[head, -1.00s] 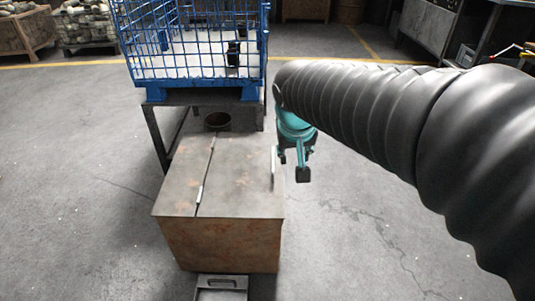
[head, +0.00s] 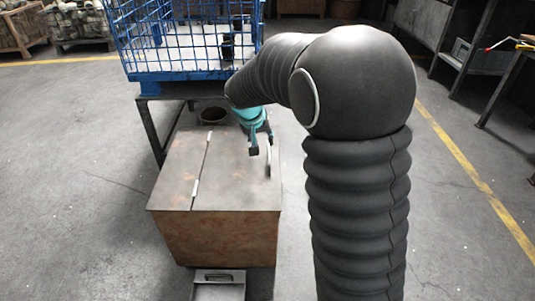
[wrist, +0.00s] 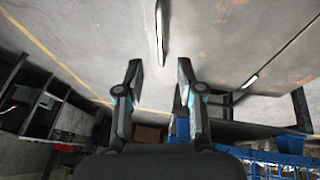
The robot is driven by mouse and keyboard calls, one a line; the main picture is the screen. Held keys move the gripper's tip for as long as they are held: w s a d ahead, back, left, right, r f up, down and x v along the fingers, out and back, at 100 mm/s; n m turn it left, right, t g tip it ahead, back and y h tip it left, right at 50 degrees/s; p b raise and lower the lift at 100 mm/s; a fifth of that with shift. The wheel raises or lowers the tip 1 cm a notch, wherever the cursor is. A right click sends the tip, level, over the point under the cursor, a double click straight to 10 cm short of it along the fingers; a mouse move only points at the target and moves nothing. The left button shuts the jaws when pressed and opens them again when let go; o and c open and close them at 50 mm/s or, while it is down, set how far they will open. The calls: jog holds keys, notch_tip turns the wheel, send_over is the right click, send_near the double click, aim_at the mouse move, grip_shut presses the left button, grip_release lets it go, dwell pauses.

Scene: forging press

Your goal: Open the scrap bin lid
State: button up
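The scrap bin (head: 215,235) is a rusty brown metal box with a flat lid (head: 232,180), which is shut. Two small hinges (head: 195,187) lie along a seam left of the lid's middle. An upright bar handle (head: 268,160) stands near the lid's right edge. My gripper (head: 262,146) is above the lid close to the handle, fingers pointing down. In the wrist view my gripper (wrist: 159,68) is open and empty, with the handle (wrist: 160,30) ahead of the gap between its fingers. I cannot tell the exact height gap.
A blue wire cage (head: 185,45) stands on a dark stand behind the bin. A round dark pot (head: 213,115) sits behind the lid. Shelving (head: 465,55) stands at the right. Floor to the bin's left is clear.

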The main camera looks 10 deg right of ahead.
aim_at(269, 156)
jog(key=x, duration=0.9)
jog(key=shift+w+f, duration=0.15)
jog(key=shift+f, duration=0.15)
grip_shut()
